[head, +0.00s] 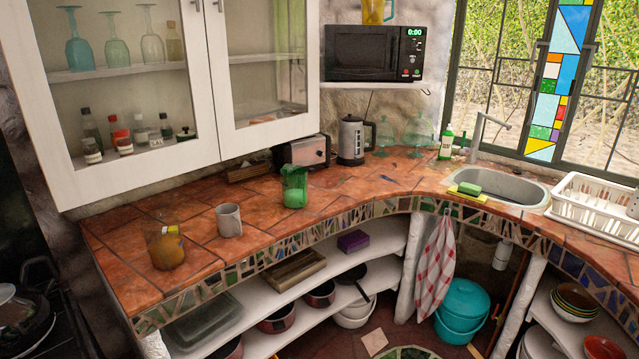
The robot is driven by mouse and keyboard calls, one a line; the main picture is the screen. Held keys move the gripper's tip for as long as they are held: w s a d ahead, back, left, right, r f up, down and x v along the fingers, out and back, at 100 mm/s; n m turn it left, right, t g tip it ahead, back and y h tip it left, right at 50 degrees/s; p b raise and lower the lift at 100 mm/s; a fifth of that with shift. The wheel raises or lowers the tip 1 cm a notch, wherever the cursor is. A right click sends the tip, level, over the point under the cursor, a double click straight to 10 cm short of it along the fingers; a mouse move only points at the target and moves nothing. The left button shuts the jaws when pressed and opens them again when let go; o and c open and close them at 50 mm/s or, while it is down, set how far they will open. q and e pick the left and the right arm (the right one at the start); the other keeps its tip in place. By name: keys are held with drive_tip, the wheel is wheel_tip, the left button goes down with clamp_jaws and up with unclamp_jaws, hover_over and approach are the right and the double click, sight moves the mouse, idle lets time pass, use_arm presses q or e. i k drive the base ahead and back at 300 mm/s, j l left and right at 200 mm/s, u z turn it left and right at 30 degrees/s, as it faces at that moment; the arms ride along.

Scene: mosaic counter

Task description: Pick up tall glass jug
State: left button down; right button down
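A green see-through glass vessel (294,188) stands upright on the tiled counter (340,202), right of a grey mug (229,220). It looks like a tall jug, but its handle is not clear. A clear glass vessel with an orange lower part (166,250) stands near the counter's front left edge. A yellow jug-like vessel (374,11) stands above the microwave, its top cut off by the picture. I cannot tell for certain which of these is the tall glass jug. Neither of my grippers is in view.
A white-framed glass cabinet (252,137) overhangs the counter's back left. The sink (500,188) and a white dish rack (585,208) are right. The counter's middle is mostly clear.

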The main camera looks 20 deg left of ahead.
sight(162, 233)
drive_tip(key=u, duration=1.6)
